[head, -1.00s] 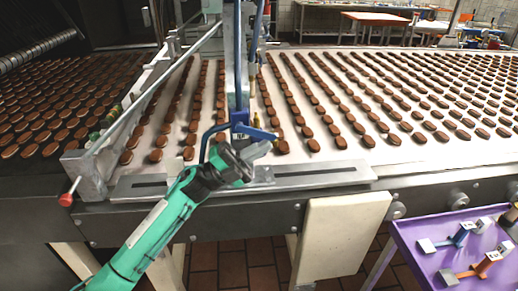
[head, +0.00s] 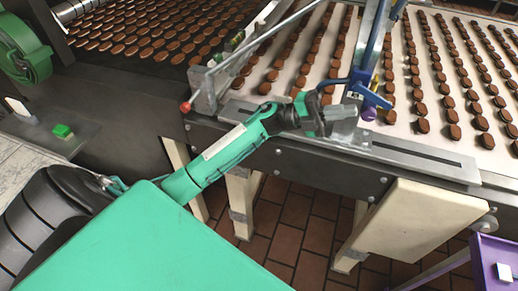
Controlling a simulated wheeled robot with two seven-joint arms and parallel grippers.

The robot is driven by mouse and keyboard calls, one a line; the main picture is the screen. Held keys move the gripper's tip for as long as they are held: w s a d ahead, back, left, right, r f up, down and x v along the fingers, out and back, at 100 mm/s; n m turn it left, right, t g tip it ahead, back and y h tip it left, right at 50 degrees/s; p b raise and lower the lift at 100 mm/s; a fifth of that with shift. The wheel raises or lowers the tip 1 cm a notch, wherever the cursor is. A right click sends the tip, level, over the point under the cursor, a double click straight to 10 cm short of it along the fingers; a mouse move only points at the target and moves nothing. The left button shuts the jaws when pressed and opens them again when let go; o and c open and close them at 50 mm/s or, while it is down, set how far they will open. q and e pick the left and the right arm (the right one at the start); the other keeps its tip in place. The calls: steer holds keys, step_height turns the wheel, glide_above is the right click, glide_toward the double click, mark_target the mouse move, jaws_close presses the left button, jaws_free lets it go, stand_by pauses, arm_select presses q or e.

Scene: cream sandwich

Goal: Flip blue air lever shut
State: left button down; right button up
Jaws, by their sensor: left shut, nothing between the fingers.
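The blue air lever (head: 372,95) sits at the foot of an upright post at the near edge of the biscuit belt. It slants down to the right in the picture. A blue hose curves beside it, and a small purple knob (head: 369,114) shows just below. My left gripper (head: 347,122) is shut and empty, with its grey fingers just below and left of the lever. I cannot tell whether the fingers touch the lever. My right gripper is not in view.
Rows of chocolate biscuits lie on the white belt (head: 398,110). A slotted metal plate (head: 420,152) runs along its near edge. A purple tray (head: 487,262) is at the lower right.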

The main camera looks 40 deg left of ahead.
arm_select(q)
steer(key=s+a+g+y+p, duration=0.1)
steer(key=s+a+y+p, duration=0.3)
steer(key=a, duration=1.2)
steer(key=w+d+f+n+t+y, duration=0.1)
steer(key=w+d+n+t+y, duration=0.15)
steer(key=n+t+y, duration=0.7)
steer(key=s+f+n+g+y, duration=0.2)
steer(key=s+f+n+y, duration=0.3)
steer(key=f+n, duration=0.4)
steer(key=s+f+n+g+y, duration=0.1)
steer(key=s+f+n+y, duration=0.3)
steer(key=s+f+n, duration=0.4)
steer(key=n, duration=0.2)
steer(key=shift+s+f+n+g+y, duration=0.25)
steer(key=shift+f+n+g+y, duration=0.1)
